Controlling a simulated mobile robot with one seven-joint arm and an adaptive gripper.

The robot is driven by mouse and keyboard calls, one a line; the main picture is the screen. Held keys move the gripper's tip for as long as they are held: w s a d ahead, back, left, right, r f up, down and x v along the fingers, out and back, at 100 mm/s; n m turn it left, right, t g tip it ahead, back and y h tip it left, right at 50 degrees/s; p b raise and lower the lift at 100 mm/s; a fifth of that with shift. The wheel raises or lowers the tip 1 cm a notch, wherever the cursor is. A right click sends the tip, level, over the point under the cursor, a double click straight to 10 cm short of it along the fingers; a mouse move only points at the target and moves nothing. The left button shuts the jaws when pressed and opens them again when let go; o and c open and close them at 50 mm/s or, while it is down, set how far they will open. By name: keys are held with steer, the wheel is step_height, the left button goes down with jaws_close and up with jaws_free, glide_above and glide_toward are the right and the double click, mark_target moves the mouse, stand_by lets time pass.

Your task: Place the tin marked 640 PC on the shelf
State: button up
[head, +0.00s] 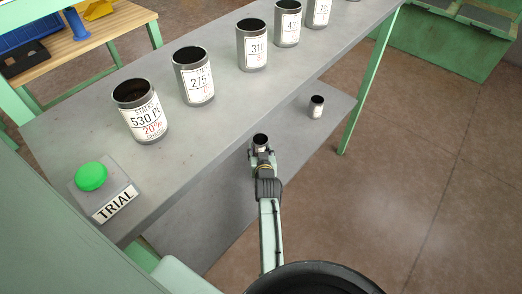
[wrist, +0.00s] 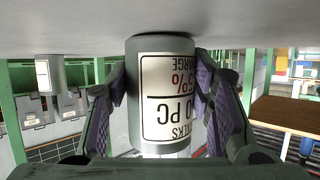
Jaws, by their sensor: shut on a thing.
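My gripper (head: 261,152) is shut on a small dark tin with a white label (head: 260,141). In the wrist view, which looks upside down, the tin (wrist: 161,95) sits between both finger pads of my gripper (wrist: 160,110). Its label shows "0 PC" and a red percentage; the rest of the number is hidden. The tin is over the lower grey shelf (head: 215,215), under the counter's front edge. Its end meets or nearly meets the grey surface in the wrist view; I cannot tell if it touches.
Another small tin (head: 316,107) stands on the lower shelf to the right. The counter (head: 110,75) above holds several larger labelled drums, including one marked 530 PC (head: 141,110), and a green button (head: 91,176) marked TRIAL. A green leg (head: 362,90) supports the counter's right side.

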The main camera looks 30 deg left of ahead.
steer(key=shift+f, duration=0.25)
steer(key=o, duration=1.2)
steer(key=shift+r, duration=0.1)
steer(key=shift+c, duration=0.2)
steer(key=shift+r, duration=0.15)
